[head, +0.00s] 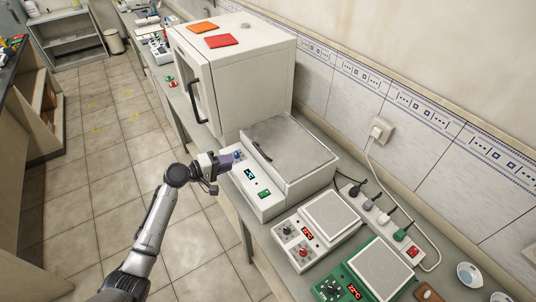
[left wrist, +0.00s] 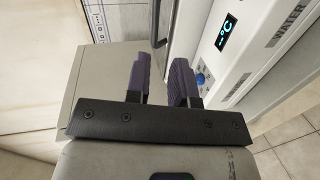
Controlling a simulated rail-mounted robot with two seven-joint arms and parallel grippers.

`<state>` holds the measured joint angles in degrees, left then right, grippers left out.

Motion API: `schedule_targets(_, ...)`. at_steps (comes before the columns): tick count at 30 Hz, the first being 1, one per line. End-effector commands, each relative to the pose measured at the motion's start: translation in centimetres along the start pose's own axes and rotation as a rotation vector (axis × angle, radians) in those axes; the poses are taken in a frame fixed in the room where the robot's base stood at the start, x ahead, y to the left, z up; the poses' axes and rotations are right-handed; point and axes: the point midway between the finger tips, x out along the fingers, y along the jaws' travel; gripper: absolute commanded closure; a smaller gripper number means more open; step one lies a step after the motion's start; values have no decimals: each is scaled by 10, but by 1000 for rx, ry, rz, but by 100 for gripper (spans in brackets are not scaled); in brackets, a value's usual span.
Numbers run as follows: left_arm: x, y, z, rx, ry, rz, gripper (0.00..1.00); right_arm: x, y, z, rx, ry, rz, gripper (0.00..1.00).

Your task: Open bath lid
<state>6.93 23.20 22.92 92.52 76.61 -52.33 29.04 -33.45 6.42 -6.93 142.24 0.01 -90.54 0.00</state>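The water bath is a white box whose flat grey lid (head: 290,148) lies shut on top. A dark lid handle (head: 262,152) is on the lid's edge nearest the front panel. The front panel (head: 256,187) has a lit display and a blue knob; the knob (left wrist: 201,79) also shows in the left wrist view, near the display (left wrist: 227,32). My left gripper (head: 231,158) is by the panel's far end, close to the blue knob and apart from the lid handle. In the left wrist view its fingers (left wrist: 168,80) are apart with nothing between them. My right gripper is out of view.
A tall white cabinet (head: 245,85) with a dark door handle stands just beyond the bath. A white hotplate (head: 325,222) and a green one (head: 378,270) stand on the near side. A power strip (head: 385,220) with cables lies by the wall. The floor aisle is clear.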

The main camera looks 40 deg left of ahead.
Motion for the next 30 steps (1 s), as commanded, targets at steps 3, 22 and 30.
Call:
schedule_targets(3,1,3,-5,-71,30,19,78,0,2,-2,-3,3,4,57)
schedule_targets(22,97,4,-6,-96,27,18,78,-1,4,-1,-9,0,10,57)
schedule_targets(30,128,4,-7,-93,27,16,78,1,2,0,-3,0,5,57)
